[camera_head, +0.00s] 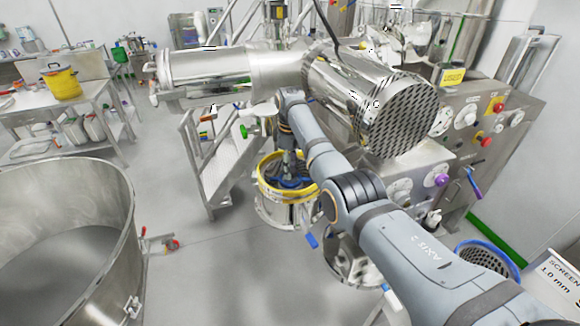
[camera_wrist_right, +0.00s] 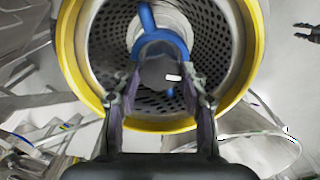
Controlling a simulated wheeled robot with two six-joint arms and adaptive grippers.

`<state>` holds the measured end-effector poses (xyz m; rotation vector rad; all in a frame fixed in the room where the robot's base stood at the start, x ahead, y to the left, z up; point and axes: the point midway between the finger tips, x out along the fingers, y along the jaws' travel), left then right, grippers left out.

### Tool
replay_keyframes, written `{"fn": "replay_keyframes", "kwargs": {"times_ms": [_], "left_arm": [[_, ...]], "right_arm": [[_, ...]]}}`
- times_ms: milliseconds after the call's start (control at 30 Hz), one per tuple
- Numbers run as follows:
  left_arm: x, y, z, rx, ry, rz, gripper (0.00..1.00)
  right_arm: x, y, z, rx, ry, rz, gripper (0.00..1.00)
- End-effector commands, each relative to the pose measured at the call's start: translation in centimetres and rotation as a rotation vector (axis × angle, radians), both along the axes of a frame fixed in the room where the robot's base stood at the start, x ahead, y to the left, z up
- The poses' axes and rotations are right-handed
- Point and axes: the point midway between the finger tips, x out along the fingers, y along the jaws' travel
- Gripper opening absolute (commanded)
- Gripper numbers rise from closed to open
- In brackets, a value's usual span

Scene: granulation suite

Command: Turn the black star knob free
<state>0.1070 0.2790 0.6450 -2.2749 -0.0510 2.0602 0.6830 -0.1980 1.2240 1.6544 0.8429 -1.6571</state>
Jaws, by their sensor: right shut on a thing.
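The dark knob (camera_wrist_right: 158,68), with a small white mark on it, is between the fingertips of my right gripper (camera_wrist_right: 160,84) in the right wrist view. Its star shape is not clear from here. It sits in front of a blue rotor (camera_wrist_right: 147,18) inside a perforated screen. A yellow ring (camera_wrist_right: 250,70) surrounds the screen. In the head view my right gripper (camera_head: 289,166) reaches down into the yellow-rimmed steel housing (camera_head: 280,212), and the knob is hidden there. The right gripper is shut on the knob.
A large steel mill with a perforated drum end (camera_head: 398,115) stands close behind and above my right arm. A metal staircase (camera_head: 225,160) is left of the housing. A steel bowl (camera_head: 65,200) fills the lower left. A blue-rimmed screen (camera_head: 487,258) is at lower right.

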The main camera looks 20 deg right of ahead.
Motion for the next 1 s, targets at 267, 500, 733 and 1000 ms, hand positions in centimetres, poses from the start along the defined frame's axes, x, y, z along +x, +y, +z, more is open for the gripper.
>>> {"fn": "replay_keyframes", "kwargs": {"times_ms": [267,500,733,1000], "left_arm": [[0.01,0.0,0.03,0.0,0.0,0.0,0.4],[0.0,0.0,0.03,0.0,0.0,0.0,0.4],[0.01,0.01,0.03,0.0,0.0,0.0,0.4],[0.01,0.01,0.03,0.0,0.0,0.0,0.4]], "right_arm": [[0.11,0.0,0.28,0.0,-0.006,0.185,0.12],[0.09,0.01,0.27,0.0,-0.006,0.277,0.12],[0.08,0.01,0.26,0.0,-0.006,0.31,0.12],[0.07,0.0,0.25,-0.001,-0.005,0.314,0.12]]}}
